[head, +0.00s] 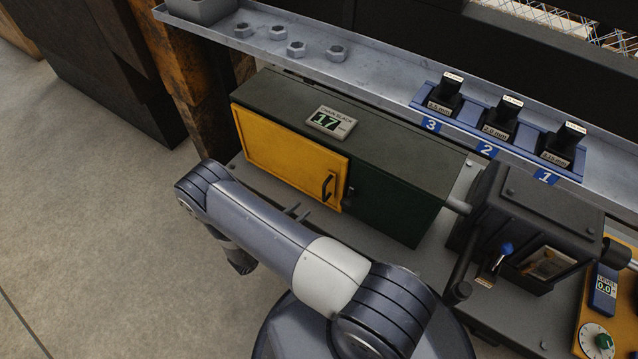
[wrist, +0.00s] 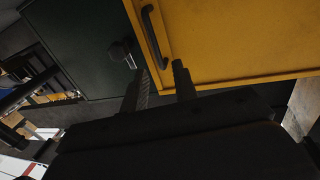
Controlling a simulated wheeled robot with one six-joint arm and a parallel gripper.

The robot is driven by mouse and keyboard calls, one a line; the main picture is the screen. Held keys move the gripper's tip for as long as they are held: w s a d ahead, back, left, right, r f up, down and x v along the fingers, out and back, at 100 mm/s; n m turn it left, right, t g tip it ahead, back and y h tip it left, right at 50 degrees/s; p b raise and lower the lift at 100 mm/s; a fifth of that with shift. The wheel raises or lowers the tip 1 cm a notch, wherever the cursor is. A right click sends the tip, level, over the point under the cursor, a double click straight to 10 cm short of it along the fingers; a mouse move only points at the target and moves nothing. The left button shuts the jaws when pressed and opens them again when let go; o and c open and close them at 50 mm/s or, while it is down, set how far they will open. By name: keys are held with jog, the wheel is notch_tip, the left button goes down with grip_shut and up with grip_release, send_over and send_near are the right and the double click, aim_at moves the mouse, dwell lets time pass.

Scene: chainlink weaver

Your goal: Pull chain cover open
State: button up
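The yellow chain cover (head: 285,155) is closed on the front of a dark green box (head: 395,205). Its black bar handle (head: 327,187) is near the cover's right edge, with a small dark knob (head: 348,196) on the box beside it. In the wrist view the cover (wrist: 230,40), handle (wrist: 154,36) and knob (wrist: 122,52) show just beyond my gripper (wrist: 157,82). Its two fingers are apart with nothing seen between them. The handle's end appears close to the fingertips; I cannot tell whether they touch. In the head view my arm hides most of the gripper (head: 297,212).
A display reading 17 (head: 331,122) sits on the box. A dark machine housing (head: 525,225) with a blue-tipped lever (head: 494,264) stands to the right. Behind runs a metal shelf (head: 370,85) with nuts and a blue numbered rack (head: 470,140). Open floor (head: 90,240) lies left.

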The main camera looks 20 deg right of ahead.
aim_at(324, 200)
jog(key=x, duration=0.3)
jog(key=b+x, duration=0.1)
jog(key=x, duration=0.3)
jog(key=b+x, duration=0.1)
jog(key=x, duration=0.2)
jog(key=shift+s+d+r, duration=0.1)
jog(key=shift+s+d, duration=0.05)
jog(key=shift+d, duration=0.35)
jog(key=shift+c, duration=0.2)
grip_shut()
